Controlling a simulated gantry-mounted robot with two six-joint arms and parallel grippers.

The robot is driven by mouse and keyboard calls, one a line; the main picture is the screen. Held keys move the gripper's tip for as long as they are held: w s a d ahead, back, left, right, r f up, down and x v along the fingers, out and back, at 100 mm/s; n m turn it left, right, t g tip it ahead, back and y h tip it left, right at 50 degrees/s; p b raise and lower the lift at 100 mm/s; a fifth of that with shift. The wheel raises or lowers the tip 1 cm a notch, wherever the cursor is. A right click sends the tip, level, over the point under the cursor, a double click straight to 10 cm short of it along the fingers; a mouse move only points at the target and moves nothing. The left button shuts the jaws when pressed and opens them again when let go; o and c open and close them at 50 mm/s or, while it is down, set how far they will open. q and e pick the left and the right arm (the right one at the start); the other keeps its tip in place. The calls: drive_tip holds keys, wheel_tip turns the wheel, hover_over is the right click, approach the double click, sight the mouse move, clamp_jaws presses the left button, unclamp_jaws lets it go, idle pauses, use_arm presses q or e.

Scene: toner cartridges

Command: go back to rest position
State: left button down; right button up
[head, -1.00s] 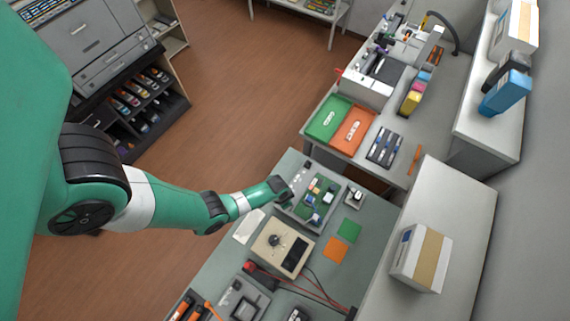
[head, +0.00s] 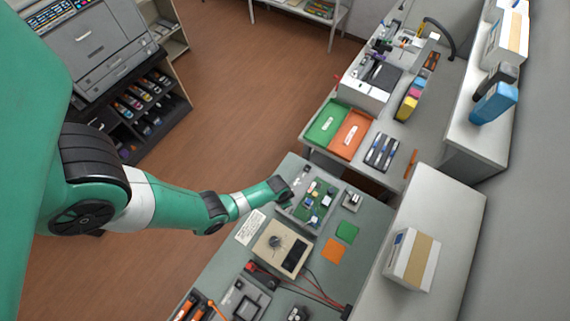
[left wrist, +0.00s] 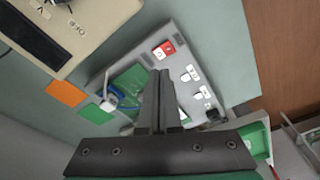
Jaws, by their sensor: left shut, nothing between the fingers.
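My left gripper (head: 284,194) is at the end of the green arm in the head view, over the left edge of a grey tray holding a green circuit board (head: 318,198). In the left wrist view, its two dark fingers (left wrist: 160,78) are together and hold nothing. They hide part of the grey tray (left wrist: 205,88) and board behind them. I cannot tell the exact gap between the fingertips and the tray. My right gripper is in neither view.
A beige device (head: 268,240) stands beside the tray, with green (head: 347,232) and orange (head: 334,251) squares nearby. A white-and-tan box (head: 412,260) sits on the shelf to the right. Open floor lies left of the benches.

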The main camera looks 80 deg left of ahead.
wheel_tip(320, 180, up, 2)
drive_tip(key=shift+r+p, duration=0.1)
drive_tip(key=shift+p, duration=0.65)
